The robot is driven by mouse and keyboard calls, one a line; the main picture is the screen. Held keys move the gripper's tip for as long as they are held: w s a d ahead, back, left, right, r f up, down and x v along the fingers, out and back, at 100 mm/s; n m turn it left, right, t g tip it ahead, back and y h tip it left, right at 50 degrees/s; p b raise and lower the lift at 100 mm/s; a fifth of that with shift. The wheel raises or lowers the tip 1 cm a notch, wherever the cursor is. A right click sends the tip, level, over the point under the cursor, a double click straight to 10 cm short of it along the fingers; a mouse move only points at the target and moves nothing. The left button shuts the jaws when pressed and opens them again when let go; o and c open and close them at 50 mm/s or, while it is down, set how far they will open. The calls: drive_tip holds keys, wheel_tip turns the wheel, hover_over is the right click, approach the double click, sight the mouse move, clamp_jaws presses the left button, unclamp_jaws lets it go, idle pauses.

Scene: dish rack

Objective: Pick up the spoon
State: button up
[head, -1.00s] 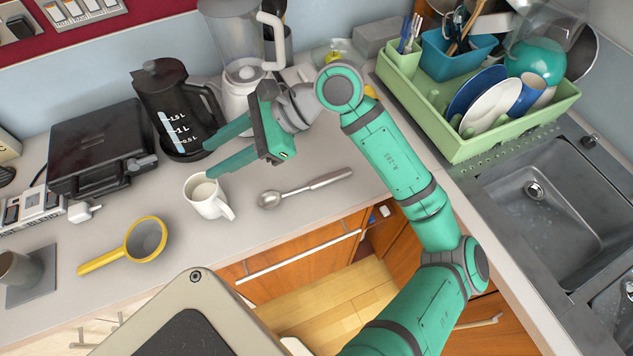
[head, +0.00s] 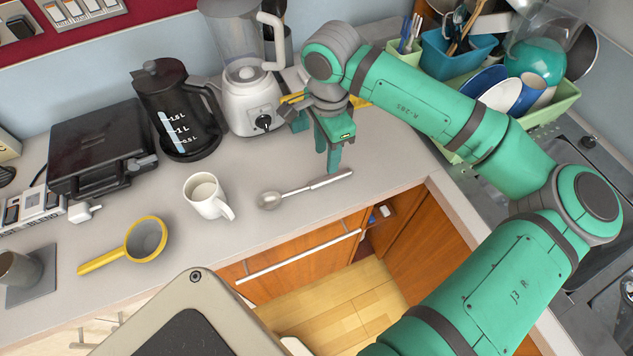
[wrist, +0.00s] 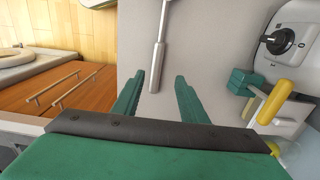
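The metal spoon (head: 290,193) lies on the grey counter near its front edge, bowl to the left and handle to the right. In the wrist view the spoon's handle (wrist: 157,65) points down toward my gripper (wrist: 157,86). The handle's end lies between the two open fingertips in that picture, with space on both sides. In the head view my gripper (head: 333,165) points down over the handle end. It is open and empty. I cannot tell the exact height above the counter.
A white mug (head: 207,196) stands left of the spoon. A yellow-handled strainer-like pan (head: 146,238) lies farther left. A blender (head: 245,105) and a dark kettle (head: 178,115) stand behind. The green dish rack (head: 560,103) is at the right. The counter around the spoon is clear.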

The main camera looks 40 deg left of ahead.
sight(325, 179)
wheel_tip(325, 179, down, 3)
drive_tip(key=shift+r, duration=0.2)
drive_tip(key=shift+s+d+f, duration=0.15)
drive_tip(key=shift+s+f, duration=0.05)
drive_tip(key=shift+f, duration=1.15)
drive_tip(key=shift+s+d+f, duration=0.1)
drive_tip(key=shift+s+f, duration=0.1)
drive_tip(key=shift+f, duration=1.1)
clamp_jaws()
